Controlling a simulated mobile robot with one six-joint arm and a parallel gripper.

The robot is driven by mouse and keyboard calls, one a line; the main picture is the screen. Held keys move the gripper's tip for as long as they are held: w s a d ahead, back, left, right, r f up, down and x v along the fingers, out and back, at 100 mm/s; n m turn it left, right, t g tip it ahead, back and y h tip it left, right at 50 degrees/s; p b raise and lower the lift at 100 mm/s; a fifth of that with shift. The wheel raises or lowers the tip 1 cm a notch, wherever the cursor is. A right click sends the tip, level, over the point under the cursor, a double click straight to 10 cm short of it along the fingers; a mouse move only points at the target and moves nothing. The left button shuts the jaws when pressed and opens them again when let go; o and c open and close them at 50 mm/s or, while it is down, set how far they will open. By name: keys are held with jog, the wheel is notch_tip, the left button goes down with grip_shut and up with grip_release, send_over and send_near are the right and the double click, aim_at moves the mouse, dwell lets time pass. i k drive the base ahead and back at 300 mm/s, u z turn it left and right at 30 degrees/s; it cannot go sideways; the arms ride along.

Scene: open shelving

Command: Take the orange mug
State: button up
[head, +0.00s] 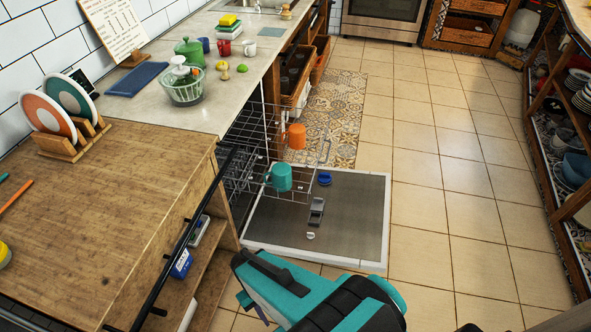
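The orange mug (297,136) is in the head view, left of the upper middle. It appears to hang on or stand at the wire rack (268,150) pulled out of the open dishwasher. A teal mug (281,177) is at the same rack, nearer to me and a little to the left. My teal and black arm shows at the bottom middle, well apart from the orange mug. I cannot make out my gripper's fingertips.
The dishwasher door (365,228) lies open and low in front of the rack. A wooden counter (110,200) with a black rail (185,235) stands at left. Open shelving (545,160) stands at far right. The tiled floor (455,190) between is clear.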

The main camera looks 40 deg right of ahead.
aim_at(297, 132)
jog(key=u, duration=0.2)
jog(key=k, duration=1.35)
jog(key=z, duration=1.1)
jog(key=i, duration=1.05)
jog(key=u, duration=0.1)
